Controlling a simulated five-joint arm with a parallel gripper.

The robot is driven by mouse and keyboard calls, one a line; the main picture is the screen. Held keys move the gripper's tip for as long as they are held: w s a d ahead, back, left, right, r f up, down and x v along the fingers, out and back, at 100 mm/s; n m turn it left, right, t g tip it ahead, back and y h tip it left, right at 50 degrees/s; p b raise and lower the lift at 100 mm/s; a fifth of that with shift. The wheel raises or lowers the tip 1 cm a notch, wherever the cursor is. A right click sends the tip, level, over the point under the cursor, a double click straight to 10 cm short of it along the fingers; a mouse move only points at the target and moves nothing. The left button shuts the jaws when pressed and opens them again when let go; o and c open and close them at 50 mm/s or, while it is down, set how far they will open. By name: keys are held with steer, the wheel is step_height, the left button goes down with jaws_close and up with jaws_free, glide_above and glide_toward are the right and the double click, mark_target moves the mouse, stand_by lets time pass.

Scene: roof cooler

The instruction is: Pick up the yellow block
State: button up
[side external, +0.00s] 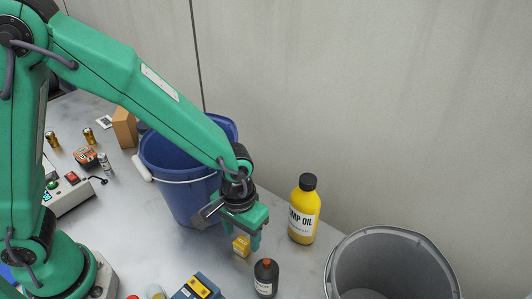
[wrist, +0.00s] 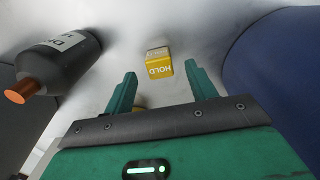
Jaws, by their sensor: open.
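The yellow block (side external: 241,246) sits on the pale table, just below my gripper (side external: 238,237) in the side view. In the wrist view the yellow block (wrist: 158,62) has "HOLD" printed on one face. It lies ahead of and roughly between my two green fingertips (wrist: 157,82). My gripper is open and empty. A second small yellow patch shows between the fingers near the gripper body; I cannot tell what it is.
A dark bottle with an orange tip (side external: 265,278) stands close by on the right. A blue bucket (side external: 180,175) is close behind left. A yellow pump oil bottle (side external: 303,210) and grey bucket (side external: 390,265) stand right. A blue-yellow device (side external: 197,288) lies in front.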

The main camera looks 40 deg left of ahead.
mark_target(242, 242)
steer(key=shift+f, duration=1.55)
steer(key=c, duration=1.1)
steer(key=shift+o, duration=0.2)
steer(key=shift+r, duration=0.1)
steer(key=shift+r, duration=0.8)
steer(key=r, duration=0.2)
steer(key=s+r, duration=0.1)
steer(key=shift+d, duration=0.25)
steer(key=s+d+r, duration=0.4)
steer(key=s+r, duration=0.2)
steer(key=s, duration=0.3)
steer(key=shift+s+d, duration=0.25)
steer(key=shift+d, duration=0.15)
